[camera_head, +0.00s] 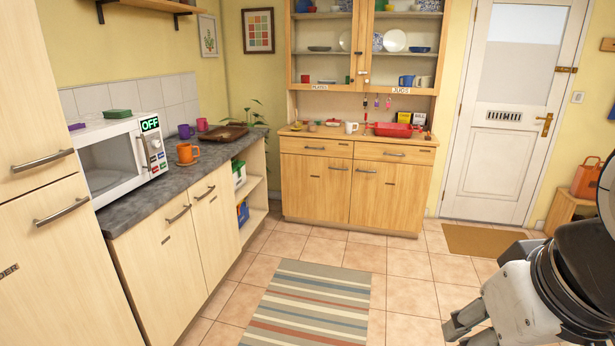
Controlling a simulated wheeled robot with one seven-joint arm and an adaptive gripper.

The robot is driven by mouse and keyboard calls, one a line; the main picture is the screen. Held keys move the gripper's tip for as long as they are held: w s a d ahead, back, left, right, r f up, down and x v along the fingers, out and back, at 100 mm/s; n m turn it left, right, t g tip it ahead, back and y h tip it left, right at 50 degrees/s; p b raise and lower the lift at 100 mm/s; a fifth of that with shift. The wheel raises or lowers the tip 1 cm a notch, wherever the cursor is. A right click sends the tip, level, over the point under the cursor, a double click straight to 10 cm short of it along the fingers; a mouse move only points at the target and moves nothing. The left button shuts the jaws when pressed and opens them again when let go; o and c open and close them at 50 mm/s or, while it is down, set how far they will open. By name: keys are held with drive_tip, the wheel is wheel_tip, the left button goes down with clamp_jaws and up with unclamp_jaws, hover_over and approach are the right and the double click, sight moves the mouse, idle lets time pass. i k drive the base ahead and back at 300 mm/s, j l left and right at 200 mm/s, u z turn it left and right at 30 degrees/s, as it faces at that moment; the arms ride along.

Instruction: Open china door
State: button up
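The china cabinet (293,55) is the upper wooden part of the dresser against the back wall. Its left glass door (354,40) and right glass door (371,42) both look shut, with small knobs near the middle where they meet. Plates, bowls and jugs show behind the glass, with labels "PLATES" and "JUGS" below. My gripper (465,324) is at the bottom right, far in front of the dresser and partly cut off by the picture edge. It touches nothing visible; its finger gap is unclear.
The dresser worktop (300,131) holds a red dish (393,129) and a white mug (351,127). A counter (150,205) with a microwave (110,155) runs along the left. A striped rug (310,300) lies on open tiled floor before the dresser.

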sight(384, 195)
drive_tip(key=i, duration=3.95)
